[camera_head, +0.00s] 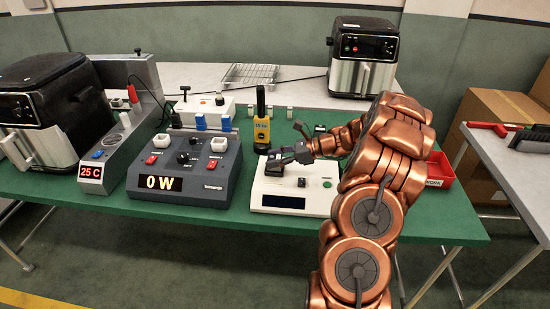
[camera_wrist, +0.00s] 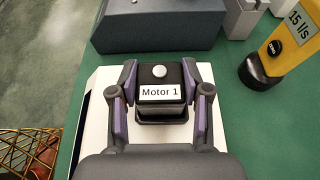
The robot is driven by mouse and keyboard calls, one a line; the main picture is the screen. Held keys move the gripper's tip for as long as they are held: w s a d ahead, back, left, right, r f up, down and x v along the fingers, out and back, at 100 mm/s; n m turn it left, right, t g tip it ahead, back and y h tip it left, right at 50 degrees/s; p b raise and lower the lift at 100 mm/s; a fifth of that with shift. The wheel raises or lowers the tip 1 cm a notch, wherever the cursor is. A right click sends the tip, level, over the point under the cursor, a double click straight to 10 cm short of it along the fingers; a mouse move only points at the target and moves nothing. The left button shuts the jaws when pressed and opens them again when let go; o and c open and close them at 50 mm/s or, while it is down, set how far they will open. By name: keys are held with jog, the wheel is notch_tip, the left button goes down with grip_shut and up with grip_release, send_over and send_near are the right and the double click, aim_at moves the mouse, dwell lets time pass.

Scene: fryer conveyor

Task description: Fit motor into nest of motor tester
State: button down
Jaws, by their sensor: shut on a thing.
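The motor is a dark block labelled "Motor 1" with a round silver shaft end (camera_wrist: 160,92). It also shows as a dark shape in the head view (camera_head: 274,169). My gripper (camera_wrist: 159,72) is shut on it, one purple-padded finger on each side; it also shows in the head view (camera_head: 284,158). The motor tester (camera_head: 265,195) is a white box with a dark display and a green button. The motor is over its rear left part, label facing the wrist camera. The nest is hidden under the motor and gripper; I cannot tell whether the motor touches it.
A grey tester box (camera_head: 205,180) reading "0 W" stands left of the white tester. A yellow handheld device (camera_head: 261,128) stands close behind it. A red bin (camera_head: 440,170) is at the right. Air fryers stand at the far left (camera_head: 45,105) and back (camera_head: 362,60).

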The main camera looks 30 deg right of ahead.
jog(key=shift+c, duration=2.2)
grip_release()
jog(key=shift+p+v, duration=1.35)
jog(key=shift+v, duration=1.65)
jog(key=v, duration=1.2)
